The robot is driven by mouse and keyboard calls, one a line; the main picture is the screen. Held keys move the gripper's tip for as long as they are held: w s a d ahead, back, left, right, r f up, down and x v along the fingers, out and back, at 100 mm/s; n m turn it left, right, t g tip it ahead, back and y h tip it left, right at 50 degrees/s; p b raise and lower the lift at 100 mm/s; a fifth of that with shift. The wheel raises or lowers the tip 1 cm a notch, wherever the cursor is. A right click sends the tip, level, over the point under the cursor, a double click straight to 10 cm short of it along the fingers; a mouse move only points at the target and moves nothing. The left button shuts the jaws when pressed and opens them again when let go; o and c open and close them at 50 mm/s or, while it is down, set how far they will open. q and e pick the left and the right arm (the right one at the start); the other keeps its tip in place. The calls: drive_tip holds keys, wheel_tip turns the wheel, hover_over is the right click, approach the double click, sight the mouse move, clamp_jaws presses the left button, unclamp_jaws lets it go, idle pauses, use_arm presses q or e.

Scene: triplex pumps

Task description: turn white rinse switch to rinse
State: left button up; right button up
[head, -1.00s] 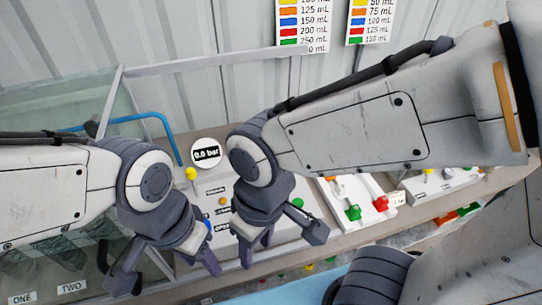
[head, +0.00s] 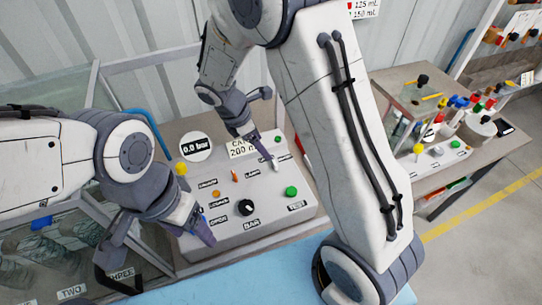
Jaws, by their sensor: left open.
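The grey control panel (head: 225,228) sits on the bench in the middle of the head view. A small white switch (head: 274,164) shows on its upper right part, with labels too small to read for sure. My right gripper (head: 265,124) comes down from above. Its fingers look spread, and the lower fingertip is close to the white switch; whether they touch I cannot tell. My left gripper (head: 157,258) is open and empty at the panel's left front, with one finger over the panel's left edge.
The panel also carries a black knob (head: 246,207), a green button (head: 291,191) and a yellow knob (head: 181,168). A round gauge (head: 196,147) reads 0.0 bar. A glass tank stands at left. More pump equipment (head: 440,140) stands on the bench at right.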

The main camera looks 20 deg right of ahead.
sight(274, 161)
drive_tip(key=p+x, duration=0.1)
drive_tip(key=x, duration=0.8)
drive_tip(key=shift+s+f, duration=0.1)
drive_tip(key=shift+s, duration=0.05)
drive_tip(key=shift+c, duration=0.3)
clamp_jaws()
